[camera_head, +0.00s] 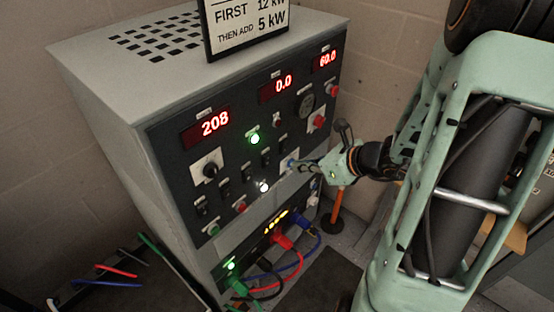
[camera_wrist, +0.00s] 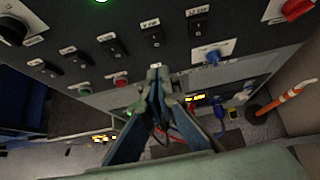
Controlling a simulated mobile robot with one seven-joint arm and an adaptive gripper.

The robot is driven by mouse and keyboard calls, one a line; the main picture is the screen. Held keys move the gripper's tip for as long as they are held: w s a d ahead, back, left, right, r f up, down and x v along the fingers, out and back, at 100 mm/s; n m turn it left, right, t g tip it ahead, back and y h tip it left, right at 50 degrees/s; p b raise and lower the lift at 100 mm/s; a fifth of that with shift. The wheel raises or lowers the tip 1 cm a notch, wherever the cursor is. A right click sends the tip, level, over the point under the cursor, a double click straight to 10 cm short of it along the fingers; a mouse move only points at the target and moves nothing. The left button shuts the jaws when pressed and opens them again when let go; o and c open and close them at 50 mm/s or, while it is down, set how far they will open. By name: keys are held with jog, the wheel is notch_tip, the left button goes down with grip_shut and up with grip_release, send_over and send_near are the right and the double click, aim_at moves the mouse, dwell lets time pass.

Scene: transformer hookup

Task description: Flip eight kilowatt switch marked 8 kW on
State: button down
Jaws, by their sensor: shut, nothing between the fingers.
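The grey control cabinet (camera_head: 130,130) has a dark sloped panel with a row of black toggle switches. In the head view one switch (camera_head: 266,158) sits mid-row and another (camera_head: 285,144) to its right. The wrist view shows the row larger, with one switch (camera_wrist: 152,34) above my fingertips and another (camera_wrist: 199,22) to its right. My gripper (camera_head: 296,164) is shut and empty, in front of the panel near the blue knob (camera_head: 286,163). In the wrist view its fingertips (camera_wrist: 160,73) appear below the switches.
Red displays read 208, 0.0 and 60.0. A green lamp (camera_head: 254,139) and a white lamp (camera_head: 263,187) are lit. A sign (camera_head: 248,24) stands on top. Coloured cables (camera_head: 290,268) plug in below, beside an orange post (camera_head: 337,206).

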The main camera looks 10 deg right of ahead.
aim_at(269, 157)
jog(key=shift+w+a+f, duration=0.5)
jog(key=shift+w+a, duration=0.3)
jog(key=shift+w, duration=0.3)
jog(key=shift+w+a+f, duration=0.45)
jog(key=shift+w+a, duration=0.4)
jog(key=shift+w, duration=0.25)
jog(key=shift+w+a+f, duration=0.5)
jog(key=shift+w+a, duration=0.3)
jog(key=shift+w, duration=0.3)
jog(key=shift+p, duration=0.3)
jog(key=shift+w+a+r+p, duration=0.25)
jog(key=shift+r+p, duration=0.15)
jog(key=shift+p, duration=0.35)
jog(key=shift+w+f+g+h, duration=0.1)
jog(key=shift+f+g+h, duration=0.2)
jog(key=shift+g, duration=0.1)
jog(key=shift+r, duration=0.1)
jog(key=shift+r, duration=0.15)
